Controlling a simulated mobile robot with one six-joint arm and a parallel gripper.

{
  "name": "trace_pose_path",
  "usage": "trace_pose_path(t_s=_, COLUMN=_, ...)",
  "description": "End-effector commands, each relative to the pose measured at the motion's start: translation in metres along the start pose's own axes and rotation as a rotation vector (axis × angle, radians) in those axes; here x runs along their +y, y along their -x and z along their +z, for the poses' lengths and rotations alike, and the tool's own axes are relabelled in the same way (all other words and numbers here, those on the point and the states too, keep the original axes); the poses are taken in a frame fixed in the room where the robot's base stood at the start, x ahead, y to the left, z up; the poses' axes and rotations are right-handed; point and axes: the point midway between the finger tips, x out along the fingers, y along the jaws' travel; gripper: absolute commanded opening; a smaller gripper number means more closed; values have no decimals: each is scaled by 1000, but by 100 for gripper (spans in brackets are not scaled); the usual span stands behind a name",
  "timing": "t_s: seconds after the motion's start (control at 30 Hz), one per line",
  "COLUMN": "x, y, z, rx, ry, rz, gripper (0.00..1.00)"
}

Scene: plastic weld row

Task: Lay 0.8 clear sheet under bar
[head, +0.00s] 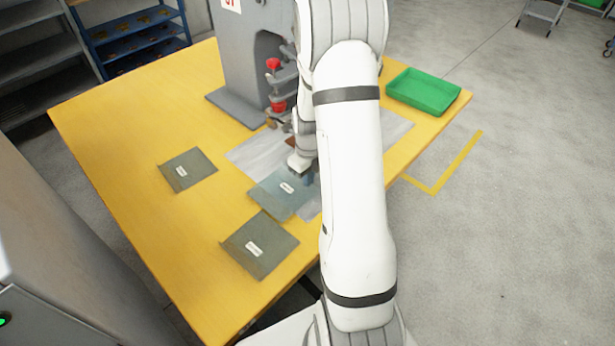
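A bluish see-through sheet (269,197) with a small white label is at the front of a pale mat, below the welding machine. My gripper (308,180) is at this sheet's right edge, mostly hidden by my arm; whether its fingers are shut on the sheet cannot be told. The grey welding machine (241,62) stands at the back of the yellow table, with a red knob and red part on its front. The bar is not clearly seen behind my arm. The labels are too small to read.
Two darker labelled sheets lie on the yellow table (125,125): one at left (200,165), one in front (238,243). The pale mat (393,128) extends under my arm. A green tray (425,92) sits at the right edge. A blue shelf (135,38) stands behind.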

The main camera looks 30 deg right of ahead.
Motion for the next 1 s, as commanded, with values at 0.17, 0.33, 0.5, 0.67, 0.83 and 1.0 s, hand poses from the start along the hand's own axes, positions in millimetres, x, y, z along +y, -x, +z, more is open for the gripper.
trace_pose_path(t_s=0.17, x=0, y=0, z=0, rx=-1, ry=1, rz=-1, gripper=0)
trace_pose_path(t_s=0.33, x=0, y=-5, z=0, rx=-1, ry=2, rz=-1, gripper=0)
trace_pose_path(t_s=0.5, x=1, y=-10, z=1, rx=-1, ry=2, rz=0, gripper=0)
trace_pose_path(t_s=0.67, x=1, y=-11, z=1, rx=-1, ry=2, rz=0, gripper=8)
trace_pose_path(t_s=0.83, x=1, y=-11, z=1, rx=-1, ry=3, rz=0, gripper=22)
trace_pose_path(t_s=1.0, x=1, y=-11, z=1, rx=-1, ry=3, rz=0, gripper=25)
